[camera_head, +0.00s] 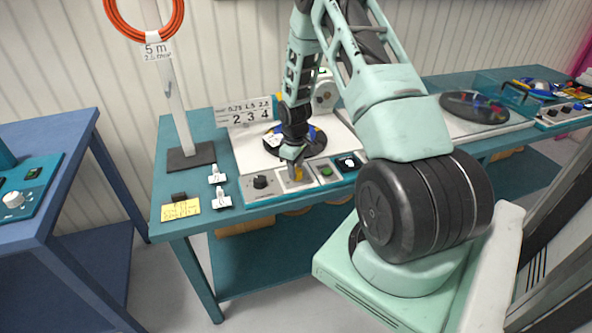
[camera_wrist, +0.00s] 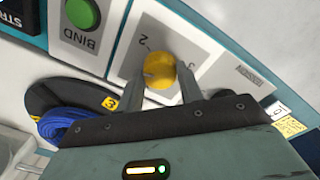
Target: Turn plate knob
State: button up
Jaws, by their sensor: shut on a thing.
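The yellow knob (camera_wrist: 159,69) sits on a light grey plate (camera_wrist: 205,48) in the wrist view, with a "2" and another partly hidden mark printed beside it. The knob also shows small in the head view (camera_head: 298,173), on the front panel of the bench unit. My gripper (camera_wrist: 161,76) is shut on the yellow knob, one finger on each side of it. In the head view my gripper (camera_head: 294,162) points down at the panel. The fingers hide part of the plate.
A green button (camera_wrist: 83,14) marked BIND lies beside the plate. A black knob (camera_head: 260,181) is left of it on the panel. A dark round plate with a blue cable coil (camera_wrist: 65,124) lies behind. White clips (camera_head: 219,185) and a yellow note (camera_head: 181,209) lie on the bench at left.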

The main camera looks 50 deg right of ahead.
jog(key=m+b, duration=0.1)
jog(key=m, duration=0.3)
jog(key=shift+w+m, duration=0.1)
jog(key=shift+m, duration=0.2)
jog(key=m+b, duration=0.1)
jog(key=m, duration=0.3)
jog(key=shift+m, duration=0.4)
jog(key=o, duration=1)
jog(key=r+b, duration=0.1)
jog(key=r, duration=1)
jog(key=r+b, duration=0.1)
jog(key=r, duration=0.5)
jog(key=shift+w+a+r+b, duration=0.2)
jog(key=shift+a+r+b, duration=0.05)
jog(key=shift+b, duration=0.05)
